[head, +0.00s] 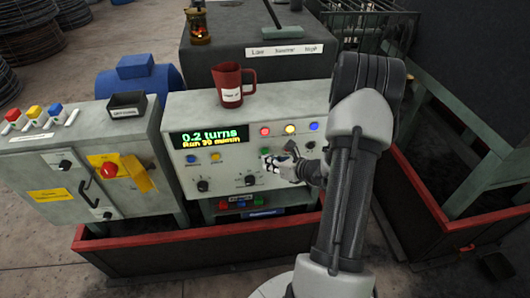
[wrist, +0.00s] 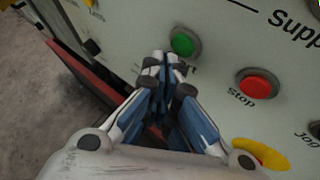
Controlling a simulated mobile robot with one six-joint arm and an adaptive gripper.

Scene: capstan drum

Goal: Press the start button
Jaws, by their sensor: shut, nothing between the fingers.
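The green button (wrist: 184,43) is on the pale panel, just beyond my fingertips in the wrist view. Its label is mostly hidden behind my fingers. A bit of green (head: 265,152) shows by my fingertips in the head view. My gripper (wrist: 166,62) is shut and empty, its tips close to the green button at its lower left; I cannot tell whether they touch the panel. It also shows in the head view (head: 268,162), in front of the control panel (head: 208,168).
A red button (wrist: 258,86) labelled "Stop" sits right of the green one, with a yellow part (wrist: 262,154) below. A red mug (head: 231,85) stands on the cabinet top. A second cabinet (head: 80,170) with a red knob (head: 109,170) stands at left.

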